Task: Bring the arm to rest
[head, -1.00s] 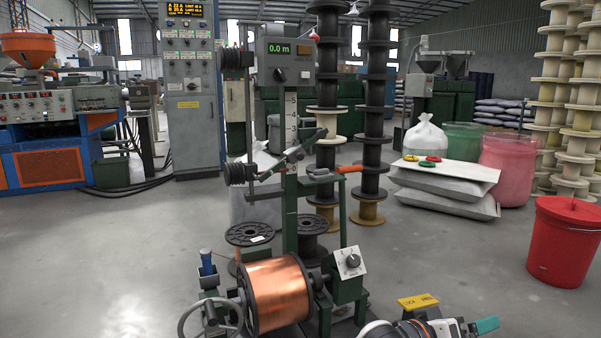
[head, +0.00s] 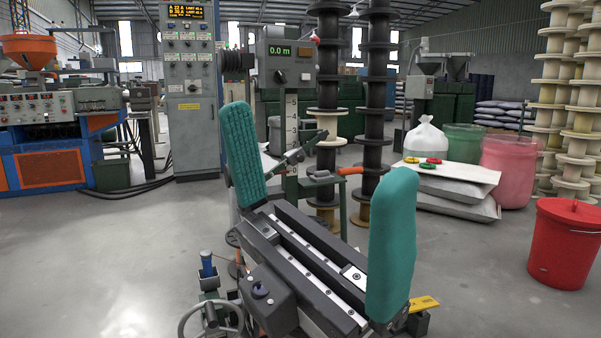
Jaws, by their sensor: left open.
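My left gripper (head: 316,145) fills the lower middle of the head view. Its two teal fingers stand wide apart, with nothing between them. Its dark body hides the copper-wound spool and most of the winding stand behind it. The stand's handwheel (head: 210,312) and a blue-topped knob (head: 207,265) show at the gripper's lower left. My right gripper is not in view.
A meter box reading 0.0 m (head: 286,62) stands on a post behind the gripper. A red bucket (head: 563,243) stands at the right. A yellow tag (head: 424,303) shows by the right finger.

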